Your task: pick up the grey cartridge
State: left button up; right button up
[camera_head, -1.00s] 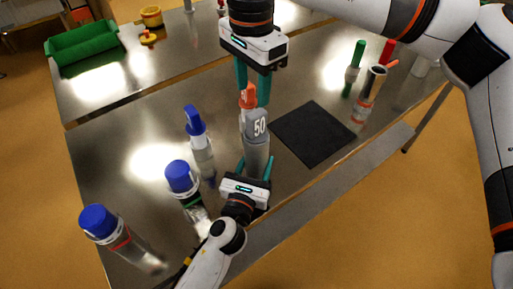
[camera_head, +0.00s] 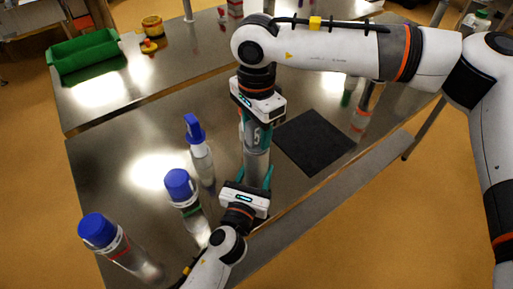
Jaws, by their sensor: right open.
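The grey cartridge (camera_head: 256,160), marked 50, is upright in the middle of the near table. Its top and orange nozzle are hidden behind my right gripper (camera_head: 256,133). My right gripper points down over the cartridge from above, its teal fingers open on either side of the upper body. My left gripper (camera_head: 255,171) comes from the near side, with its teal fingers at the left and right of the cartridge's lower part. I cannot tell whether the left fingers press on it.
A blue-capped spray bottle (camera_head: 202,160) and two blue-lidded bottles (camera_head: 190,207) (camera_head: 124,250) stand left of the cartridge. A black mat (camera_head: 313,141) lies to the right. A tube (camera_head: 361,115) stands beyond it, partly behind my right arm. A green bin (camera_head: 85,55) is far left.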

jog(key=shift+f, duration=0.35)
jog(key=shift+c, duration=0.6)
grip_shut()
jog(key=shift+r, duration=0.1)
notch_tip(320, 180, up, 18)
